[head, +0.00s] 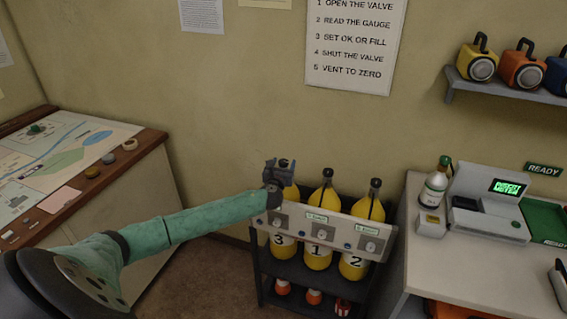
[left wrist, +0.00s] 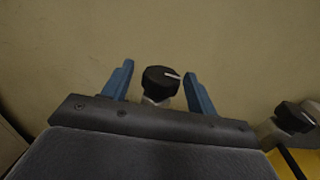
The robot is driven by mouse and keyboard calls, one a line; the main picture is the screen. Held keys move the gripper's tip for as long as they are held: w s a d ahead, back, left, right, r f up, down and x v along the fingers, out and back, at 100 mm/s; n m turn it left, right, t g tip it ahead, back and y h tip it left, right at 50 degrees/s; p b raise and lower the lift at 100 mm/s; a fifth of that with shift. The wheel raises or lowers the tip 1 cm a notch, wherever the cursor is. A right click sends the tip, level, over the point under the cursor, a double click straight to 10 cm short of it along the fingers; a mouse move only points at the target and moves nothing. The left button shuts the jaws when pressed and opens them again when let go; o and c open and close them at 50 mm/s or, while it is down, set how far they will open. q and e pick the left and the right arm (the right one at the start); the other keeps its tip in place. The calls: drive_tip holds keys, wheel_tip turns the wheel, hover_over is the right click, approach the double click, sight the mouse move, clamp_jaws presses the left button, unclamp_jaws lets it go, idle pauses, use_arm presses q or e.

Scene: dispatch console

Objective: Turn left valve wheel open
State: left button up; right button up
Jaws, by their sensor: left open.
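The left valve wheel is a round black knob with a white mark (left wrist: 160,80) on top of the yellow cylinder numbered 3 (head: 285,243). In the left wrist view it stands between the two blue fingers of my left gripper (left wrist: 158,88), with a gap on each side. The gripper is open. In the head view my left gripper (head: 279,171) is at the top of cylinder 3 and hides part of it. The middle valve wheel (head: 327,173) and right valve wheel (head: 376,183) top the cylinders numbered 1 and 2. My right gripper is not in view.
The cylinders stand in a dark rack (head: 318,284) behind a pale gauge panel (head: 340,231), close to the wall. A map table (head: 95,195) is at the left. A desk (head: 470,270) with a bottle (head: 434,187) and a machine is at the right.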

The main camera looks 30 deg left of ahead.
use_arm(q)
drive_tip(key=shift+w, duration=0.15)
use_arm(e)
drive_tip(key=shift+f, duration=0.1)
use_arm(q)
drive_tip(key=c, duration=0.9)
drive_tip(key=shift+y, duration=0.3)
drive_tip(key=shift+c, duration=0.3)
drive_tip(key=shift+r+n+g+y+p, duration=0.1)
drive_tip(key=shift+n+g+y+p, duration=0.2)
drive_tip(key=shift+n+y+p, duration=0.15)
drive_tip(key=shift+n+g+y+p, duration=0.35)
drive_tip(key=shift+n+g+y, duration=0.55)
drive_tip(key=shift+n+y, duration=0.4)
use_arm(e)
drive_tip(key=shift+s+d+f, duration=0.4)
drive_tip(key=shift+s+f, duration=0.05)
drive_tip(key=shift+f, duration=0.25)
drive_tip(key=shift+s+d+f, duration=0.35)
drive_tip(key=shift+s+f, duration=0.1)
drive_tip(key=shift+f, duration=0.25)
use_arm(q)
drive_tip(key=o, duration=1)
drive_tip(key=shift+c, duration=0.2)
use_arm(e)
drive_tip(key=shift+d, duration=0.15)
